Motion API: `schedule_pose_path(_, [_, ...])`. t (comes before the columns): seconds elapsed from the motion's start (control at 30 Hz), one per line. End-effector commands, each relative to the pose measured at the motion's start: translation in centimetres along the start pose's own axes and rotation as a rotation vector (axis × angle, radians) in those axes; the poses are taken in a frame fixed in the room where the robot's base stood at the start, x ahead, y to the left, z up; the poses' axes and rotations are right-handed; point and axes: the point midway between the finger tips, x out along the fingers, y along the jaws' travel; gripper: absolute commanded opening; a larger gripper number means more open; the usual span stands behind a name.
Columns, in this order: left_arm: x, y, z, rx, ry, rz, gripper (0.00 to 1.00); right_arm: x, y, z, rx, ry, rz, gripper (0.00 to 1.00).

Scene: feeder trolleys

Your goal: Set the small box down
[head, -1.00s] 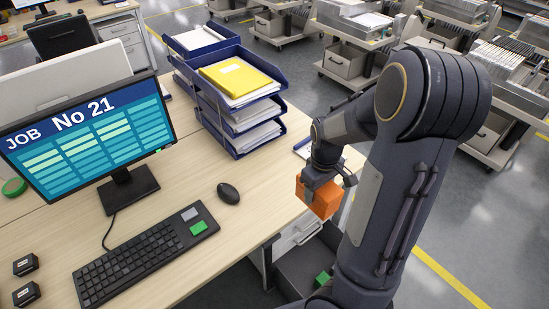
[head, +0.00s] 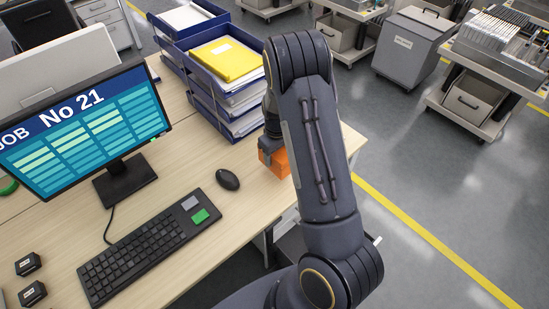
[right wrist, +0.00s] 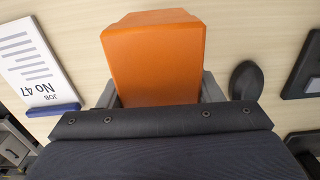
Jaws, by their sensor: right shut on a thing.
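The small orange box (head: 274,162) is between the fingers of my right gripper (head: 268,146), over the right part of the wooden desk (head: 180,235). My arm hides much of the box and gripper in the head view. In the right wrist view the orange box (right wrist: 155,62) fills the middle, with a grey finger of my right gripper (right wrist: 158,92) on each side. The desk top shows behind it. I cannot tell whether the box touches the desk. My left gripper is not in view.
A mouse (head: 228,180) and a keyboard (head: 155,245) lie left of the box. Blue stacked trays (head: 205,100) stand behind it. A job card (right wrist: 35,62) with a blue base shows in the wrist view. Trolleys (head: 480,95) stand on the floor beyond.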

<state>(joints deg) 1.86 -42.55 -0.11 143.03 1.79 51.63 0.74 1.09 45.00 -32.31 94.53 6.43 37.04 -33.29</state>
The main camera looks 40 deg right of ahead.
Motion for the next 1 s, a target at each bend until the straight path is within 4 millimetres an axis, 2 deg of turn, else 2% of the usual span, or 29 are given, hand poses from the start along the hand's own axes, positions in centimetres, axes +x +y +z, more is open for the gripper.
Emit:
schedule_pose_path(0.17, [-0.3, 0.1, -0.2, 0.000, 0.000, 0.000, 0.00, 1.1, 0.0, -1.0, 0.000, -0.001, 0.001, 0.27])
schedule_pose_path(0.4, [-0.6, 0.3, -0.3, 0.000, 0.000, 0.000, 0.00, 4.1, 0.0, -1.0, 0.001, 0.000, 0.000, 0.27])
schedule_pose_path(0.8, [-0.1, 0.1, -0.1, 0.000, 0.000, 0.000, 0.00, 4.7, 0.0, -1.1, 0.000, 0.002, 0.000, 0.27])
schedule_pose_path(0.83, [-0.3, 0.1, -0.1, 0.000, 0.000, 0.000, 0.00, 4.5, 0.0, -1.0, 0.000, 0.001, 0.000, 0.63])
schedule_pose_path(0.97, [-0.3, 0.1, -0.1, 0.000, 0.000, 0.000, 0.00, 4.5, 0.0, -1.0, 0.000, 0.001, 0.000, 0.80])
schedule_pose_path(1.0, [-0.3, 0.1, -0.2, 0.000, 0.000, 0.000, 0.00, 4.5, 0.0, -1.0, 0.000, 0.001, 0.000, 0.81])
